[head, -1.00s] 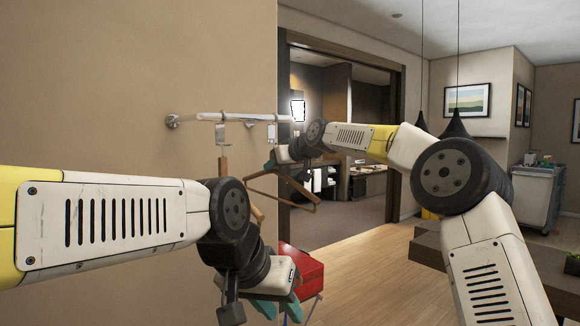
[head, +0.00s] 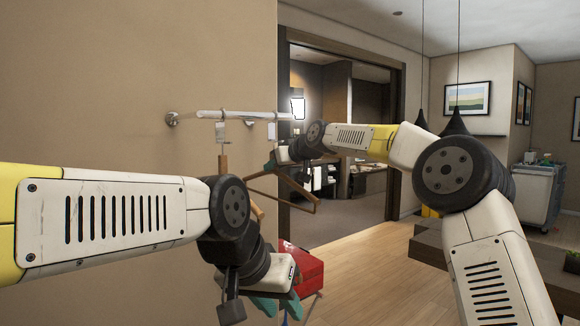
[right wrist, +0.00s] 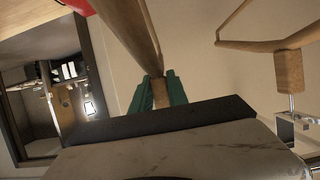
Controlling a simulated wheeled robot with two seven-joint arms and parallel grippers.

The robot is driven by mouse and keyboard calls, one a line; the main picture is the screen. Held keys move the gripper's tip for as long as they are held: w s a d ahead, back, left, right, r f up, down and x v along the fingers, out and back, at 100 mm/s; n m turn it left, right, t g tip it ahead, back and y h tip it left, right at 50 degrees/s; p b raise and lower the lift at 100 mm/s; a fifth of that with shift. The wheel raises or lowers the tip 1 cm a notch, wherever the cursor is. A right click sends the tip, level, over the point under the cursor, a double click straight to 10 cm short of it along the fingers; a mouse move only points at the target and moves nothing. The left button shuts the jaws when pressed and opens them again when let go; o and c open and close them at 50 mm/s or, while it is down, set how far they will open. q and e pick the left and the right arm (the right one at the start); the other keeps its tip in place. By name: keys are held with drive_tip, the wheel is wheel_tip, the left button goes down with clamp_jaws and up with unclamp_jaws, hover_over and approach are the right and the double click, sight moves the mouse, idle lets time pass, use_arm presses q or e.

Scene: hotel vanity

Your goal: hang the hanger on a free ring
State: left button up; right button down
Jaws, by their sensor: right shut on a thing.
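A metal rail (head: 243,115) sticks out from the wall, with metal ring fittings (head: 222,132) hanging from it. One wooden hanger (head: 223,163) hangs below the nearer fitting, mostly hidden by my left arm. It also shows in the right wrist view (right wrist: 262,45), its neck block against a metal pin. My right gripper (head: 272,163) is shut on a second wooden hanger (head: 297,188), just right of the fittings and below the rail's end. In the right wrist view its teal fingers (right wrist: 158,92) clasp this hanger's neck. My left gripper (head: 276,304) is low, with teal fingers apart and empty.
A red box-like thing (head: 308,270) stands low behind my left gripper. A doorway (head: 345,130) opens beyond the rail's end. A dark bench (head: 428,246) is at right, partly behind my right arm. Open wood floor lies between.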

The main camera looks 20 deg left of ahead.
drive_tip(key=c, duration=1.2)
unclamp_jaws()
drive_tip(key=shift+d, duration=0.1)
drive_tip(key=v, duration=0.7)
drive_tip(key=shift+r, duration=0.15)
drive_tip(key=s+d+h, duration=0.1)
drive_tip(key=s+d, duration=0.1)
drive_tip(key=s+d+f+h, duration=0.1)
drive_tip(key=s+d, duration=0.1)
drive_tip(key=d, duration=0.1)
drive_tip(key=s+d+f, duration=0.1)
drive_tip(key=s+d, duration=0.2)
drive_tip(key=shift+f+m+h, duration=0.25)
drive_tip(key=shift+m+h, duration=0.15)
drive_tip(key=s+d+f+m+h, duration=0.2)
drive_tip(key=s+d+f, duration=0.2)
drive_tip(key=s+d, duration=0.4)
drive_tip(key=s+d+f+m+h, duration=0.25)
drive_tip(key=s+d, duration=0.35)
drive_tip(key=d, duration=0.4)
drive_tip(key=s+d+f+m+g, duration=0.1)
drive_tip(key=s+d+f+m, duration=0.1)
drive_tip(key=s+d+f, duration=0.3)
drive_tip(key=s+d+f+m+g+h, duration=0.1)
drive_tip(key=s+d+f+m, duration=0.1)
drive_tip(key=s+d+f, duration=0.4)
drive_tip(key=s+f, duration=0.1)
drive_tip(key=s, duration=0.3)
drive_tip(key=shift+s+d, duration=0.35)
